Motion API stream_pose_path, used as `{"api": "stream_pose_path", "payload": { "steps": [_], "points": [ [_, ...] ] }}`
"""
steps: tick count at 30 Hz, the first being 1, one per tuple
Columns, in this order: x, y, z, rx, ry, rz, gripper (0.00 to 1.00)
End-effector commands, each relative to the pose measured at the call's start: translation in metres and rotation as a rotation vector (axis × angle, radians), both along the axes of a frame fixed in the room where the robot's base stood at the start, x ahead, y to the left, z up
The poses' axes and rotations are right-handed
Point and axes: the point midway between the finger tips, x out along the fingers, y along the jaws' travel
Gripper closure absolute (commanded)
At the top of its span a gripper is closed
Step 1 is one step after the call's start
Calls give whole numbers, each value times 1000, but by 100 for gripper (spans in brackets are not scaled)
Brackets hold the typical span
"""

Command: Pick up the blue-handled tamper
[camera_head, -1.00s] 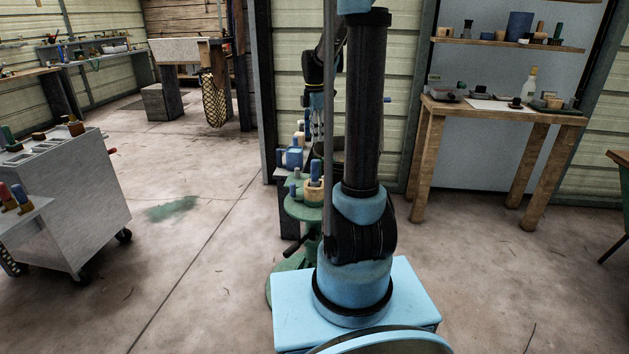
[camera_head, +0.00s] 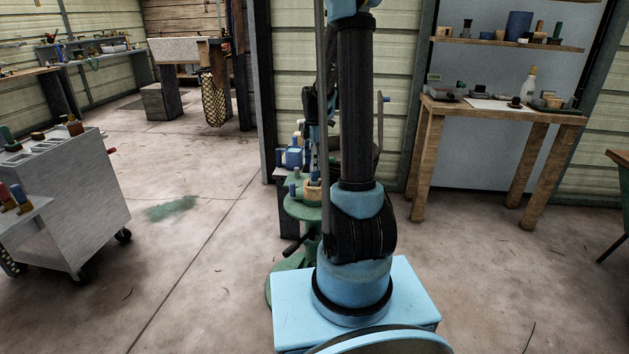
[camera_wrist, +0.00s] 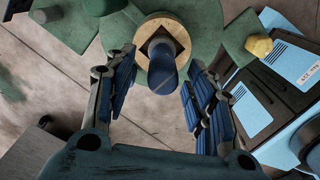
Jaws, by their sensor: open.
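The blue-handled tamper (camera_wrist: 163,72) stands in a pale wooden piece with a dark square centre (camera_wrist: 181,37), near the top middle of the wrist view. My gripper (camera_wrist: 158,62) is open, its two blue-padded fingers to the left and right of the handle. Gaps show between handle and pads; I cannot tell their exact heights. In the head view, the wooden piece (camera_head: 313,192) sits on a round green stand (camera_head: 303,213). There my gripper (camera_head: 315,165) comes down over it, partly hidden by my arm, and the handle is mostly covered.
Another small blue-grey item (camera_head: 297,186) stands on the green stand, left of the wooden piece. A bench with a blue item (camera_head: 292,157) is just behind. A grey cart (camera_head: 80,195) is at left, a wooden table (camera_head: 500,112) at right. Floor between cart and stand is clear.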

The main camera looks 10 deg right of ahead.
Motion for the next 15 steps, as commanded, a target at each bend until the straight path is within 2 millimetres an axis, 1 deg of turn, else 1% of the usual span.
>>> {"api": "stream_pose_path", "payload": {
  "steps": [3, 7, 10, 15],
  "points": [
    [-1, -3, -16, 0, 0, -1, 50],
    [-1, -3, -31, 0, 0, -1, 50],
    [-1, -3, -38, 0, 0, -1, 50],
    [-2, -3, -41, 0, 0, -1, 50]
  ]
}}
